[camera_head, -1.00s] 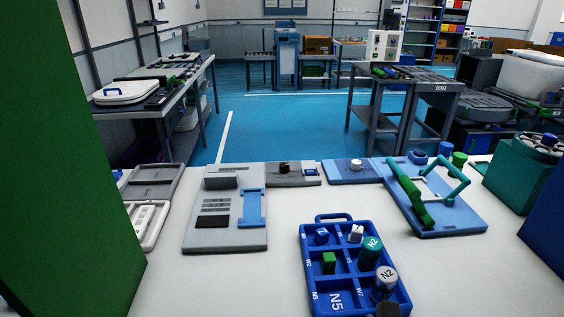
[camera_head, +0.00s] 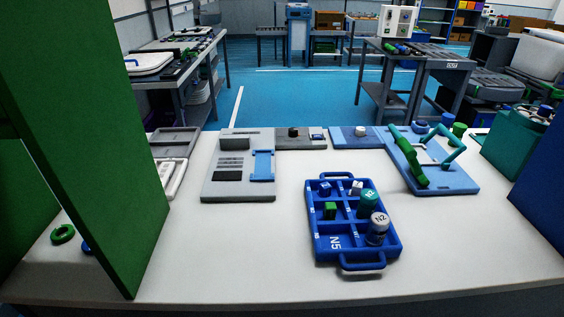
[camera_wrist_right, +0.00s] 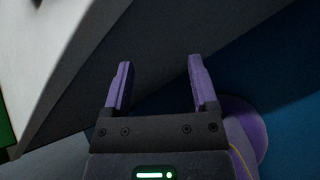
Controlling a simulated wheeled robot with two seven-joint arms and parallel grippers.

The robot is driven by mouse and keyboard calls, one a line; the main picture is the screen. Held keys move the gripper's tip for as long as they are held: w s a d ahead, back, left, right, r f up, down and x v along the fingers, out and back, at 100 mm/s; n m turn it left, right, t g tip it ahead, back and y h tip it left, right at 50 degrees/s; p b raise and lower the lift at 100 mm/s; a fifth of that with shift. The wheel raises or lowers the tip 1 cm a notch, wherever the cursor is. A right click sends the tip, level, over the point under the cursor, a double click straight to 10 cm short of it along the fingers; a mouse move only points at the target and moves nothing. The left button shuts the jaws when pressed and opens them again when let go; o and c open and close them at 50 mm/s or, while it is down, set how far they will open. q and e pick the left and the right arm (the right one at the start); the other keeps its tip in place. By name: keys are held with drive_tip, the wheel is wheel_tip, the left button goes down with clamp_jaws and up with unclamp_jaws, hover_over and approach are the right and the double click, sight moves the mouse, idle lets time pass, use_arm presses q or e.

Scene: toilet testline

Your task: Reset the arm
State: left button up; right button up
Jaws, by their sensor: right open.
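My right gripper (camera_wrist_right: 160,88) shows in the right wrist view with its two purple fingers apart and nothing between them. A pale table edge lies at the left of that view and dark blue floor at the right. Neither of my arms shows in the head view, so my left gripper is not visible.
A white table (camera_head: 230,240) holds a blue tray (camera_head: 362,266) with several small parts, a grey board (camera_head: 238,188) and a blue board with green handles (camera_head: 455,186). A green panel (camera_head: 95,130) stands at left, a dark blue one (camera_head: 545,200) at right.

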drive_tip(key=s+d+f+m+g, duration=0.4)
drive_tip(key=s+f+m+g, duration=0.2)
drive_tip(key=s+f+m, duration=0.9)
drive_tip(key=s+a+f+m+g, duration=0.1)
drive_tip(key=s+f+m+g, duration=0.2)
drive_tip(key=s+f+m, duration=0.3)
drive_tip(key=s+m, duration=0.4)
drive_tip(key=s, duration=0.5)
drive_tip(key=shift+s+f+g, duration=0.15)
drive_tip(key=shift+s+g, duration=0.1)
drive_tip(key=shift+g, duration=0.15)
